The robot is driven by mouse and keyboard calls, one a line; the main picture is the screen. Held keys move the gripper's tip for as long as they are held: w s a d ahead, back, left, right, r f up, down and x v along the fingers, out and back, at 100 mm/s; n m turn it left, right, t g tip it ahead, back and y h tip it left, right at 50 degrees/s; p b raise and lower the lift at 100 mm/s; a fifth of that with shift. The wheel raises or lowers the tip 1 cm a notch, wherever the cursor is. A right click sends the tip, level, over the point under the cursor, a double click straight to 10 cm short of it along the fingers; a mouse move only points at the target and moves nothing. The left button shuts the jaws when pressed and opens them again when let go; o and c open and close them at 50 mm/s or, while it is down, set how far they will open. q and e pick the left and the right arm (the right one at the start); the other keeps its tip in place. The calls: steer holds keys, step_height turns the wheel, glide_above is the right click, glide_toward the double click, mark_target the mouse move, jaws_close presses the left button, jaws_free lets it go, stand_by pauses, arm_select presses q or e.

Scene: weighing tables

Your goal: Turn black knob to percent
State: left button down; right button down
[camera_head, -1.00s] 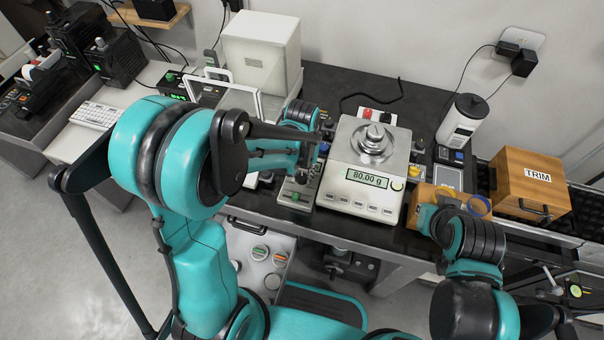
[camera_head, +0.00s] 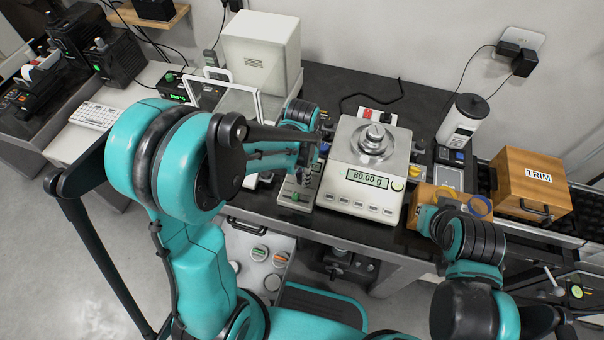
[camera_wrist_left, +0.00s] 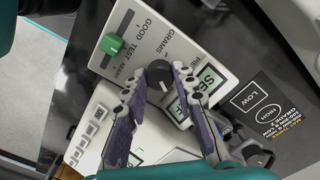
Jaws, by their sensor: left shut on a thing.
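The black knob (camera_wrist_left: 158,73) stands on a light grey panel (camera_wrist_left: 126,62) with printed words including GRAMS and a partly hidden word beginning PE. In the left wrist view my left gripper (camera_wrist_left: 159,76) has its two purple-padded fingers around the knob, one on each side, shut on it. A pale mark shows on the knob, but its exact heading is hard to read. In the head view my left gripper (camera_head: 316,165) is over the panel (camera_head: 288,198), and the knob is hidden there. My right arm shows at the right; its jaws cannot be made out.
A green slider (camera_wrist_left: 111,44) sits on the same panel. The balance (camera_head: 350,190) reading 80.00 g stands close to the right of the panel. The wooden TRIM box (camera_head: 515,190) is farther right. A glass-sided frame (camera_head: 240,98) stands behind my left arm.

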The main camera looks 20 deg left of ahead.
arm_select(q)
steer(key=shift+m, duration=0.5)
steer(key=c, duration=1.2)
jaws_free()
steer(key=shift+r, duration=0.1)
step_height(320, 180, up, 12)
steer(key=s+a+r+n+t, duration=0.1)
steer(key=s+a+n+t, duration=0.1)
steer(key=s+n, duration=0.3)
steer(key=s+a+n+t, duration=0.2)
steer(key=s+n+t, duration=0.3)
steer(key=shift+s+a+r, duration=0.2)
steer(key=shift+a+r, duration=0.15)
steer(key=shift+r, duration=0.05)
